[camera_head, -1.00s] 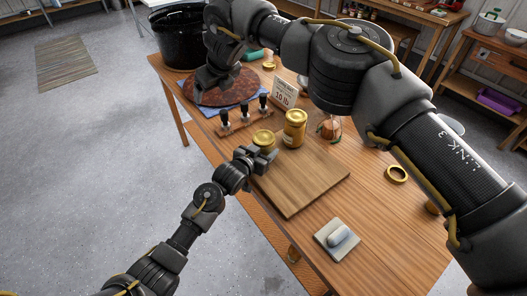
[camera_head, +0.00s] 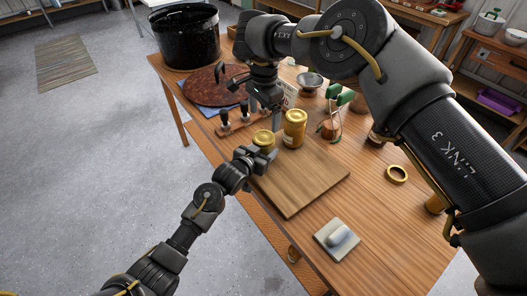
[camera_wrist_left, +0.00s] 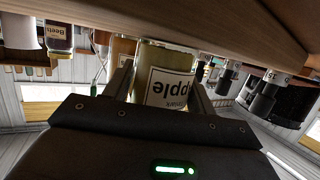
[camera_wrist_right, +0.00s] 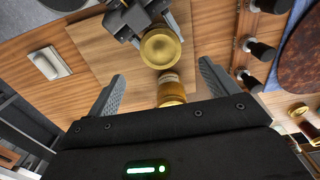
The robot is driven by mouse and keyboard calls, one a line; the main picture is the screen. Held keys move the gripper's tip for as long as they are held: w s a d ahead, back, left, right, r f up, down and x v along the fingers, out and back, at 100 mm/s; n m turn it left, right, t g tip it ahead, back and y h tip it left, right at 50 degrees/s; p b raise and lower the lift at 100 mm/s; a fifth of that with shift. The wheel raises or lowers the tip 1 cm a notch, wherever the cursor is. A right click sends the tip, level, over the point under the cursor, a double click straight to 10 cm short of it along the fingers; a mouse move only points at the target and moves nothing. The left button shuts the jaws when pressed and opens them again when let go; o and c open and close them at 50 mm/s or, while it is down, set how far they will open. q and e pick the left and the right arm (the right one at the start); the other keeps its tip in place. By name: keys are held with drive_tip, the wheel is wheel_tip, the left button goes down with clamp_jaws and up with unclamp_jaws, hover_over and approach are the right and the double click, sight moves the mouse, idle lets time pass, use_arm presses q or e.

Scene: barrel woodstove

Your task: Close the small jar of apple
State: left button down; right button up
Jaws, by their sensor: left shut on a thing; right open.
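The small jar of apple (camera_head: 263,138) stands at the far left corner of the wooden board, with a gold lid on top. How tightly the lid sits cannot be told. In the left wrist view the "Apple" label of the jar (camera_wrist_left: 168,88) appears upside down between the fingers. My left gripper (camera_head: 261,155) is shut on this jar from the near side. My right gripper (camera_head: 276,115) is open and empty, pointing down above and just behind the jars. In the right wrist view the gold lid (camera_wrist_right: 161,47) shows near its open fingers (camera_wrist_right: 160,75).
A taller gold-lidded jar (camera_head: 295,129) stands close to the right of the small jar. The wooden board (camera_head: 300,180) is otherwise bare.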

sight(264, 137)
drive_tip(key=shift+f, duration=0.1)
drive_tip(key=shift+f, duration=3.95)
drive_tip(key=c, duration=1)
drive_tip(key=m, duration=0.6)
drive_tip(key=shift+m, duration=0.3)
drive_tip(key=o, duration=1.1)
